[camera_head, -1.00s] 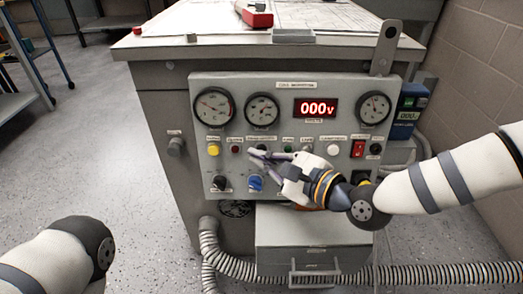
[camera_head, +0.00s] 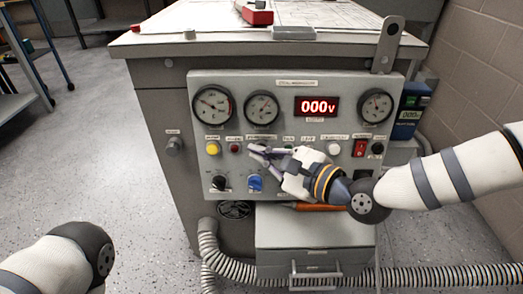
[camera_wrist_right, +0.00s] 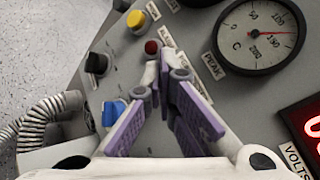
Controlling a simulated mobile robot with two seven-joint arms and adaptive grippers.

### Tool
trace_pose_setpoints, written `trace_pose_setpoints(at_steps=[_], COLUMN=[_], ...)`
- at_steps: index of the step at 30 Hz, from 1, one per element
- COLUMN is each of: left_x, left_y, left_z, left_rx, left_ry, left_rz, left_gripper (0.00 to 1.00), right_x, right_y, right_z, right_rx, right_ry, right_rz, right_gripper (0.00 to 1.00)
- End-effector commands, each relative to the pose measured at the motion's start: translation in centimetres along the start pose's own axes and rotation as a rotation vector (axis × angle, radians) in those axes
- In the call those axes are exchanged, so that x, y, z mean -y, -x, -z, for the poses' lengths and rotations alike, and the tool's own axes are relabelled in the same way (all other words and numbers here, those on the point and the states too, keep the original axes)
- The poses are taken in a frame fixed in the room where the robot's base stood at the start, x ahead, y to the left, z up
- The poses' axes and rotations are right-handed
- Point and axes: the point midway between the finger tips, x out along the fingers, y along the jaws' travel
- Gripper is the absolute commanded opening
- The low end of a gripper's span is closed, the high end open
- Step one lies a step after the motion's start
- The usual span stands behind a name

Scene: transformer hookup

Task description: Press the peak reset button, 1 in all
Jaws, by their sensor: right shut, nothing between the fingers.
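My right gripper (camera_head: 252,150) is shut and empty in front of the control panel (camera_head: 300,82), with its tips just right of a small dark red button (camera_head: 235,148). In the right wrist view the purple-padded fingers (camera_wrist_right: 163,68) lie beside a long label that I cannot read fully, in the row with the red button (camera_wrist_right: 152,47) and a yellow button (camera_wrist_right: 136,19). I cannot make out the peak reset button; the fingers hide the panel below that label. Contact with the panel cannot be told. My left gripper is out of view.
A drawer (camera_head: 313,229) and grey hose (camera_head: 209,250) are below.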

Motion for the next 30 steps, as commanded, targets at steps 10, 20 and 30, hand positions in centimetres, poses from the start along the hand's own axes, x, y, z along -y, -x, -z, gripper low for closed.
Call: trace_pose_setpoints(at_steps=[10, 20, 30], left_x=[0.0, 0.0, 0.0], left_y=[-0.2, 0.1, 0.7], left_z=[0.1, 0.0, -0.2], left_rx=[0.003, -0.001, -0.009], left_ry=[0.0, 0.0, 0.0], left_rz=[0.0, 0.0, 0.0], left_gripper=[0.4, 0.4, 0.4], right_x=[0.2, 0.0, -0.7], right_y=[-0.2, 0.1, 1.0], right_z=[0.2, -0.1, -0.7], right_rx=[0.0, 0.0, 0.0], right_ry=[0.0, 0.0, -0.001], right_rz=[0.002, 0.001, 0.001], right_gripper=[0.0, 0.0, 0.0])
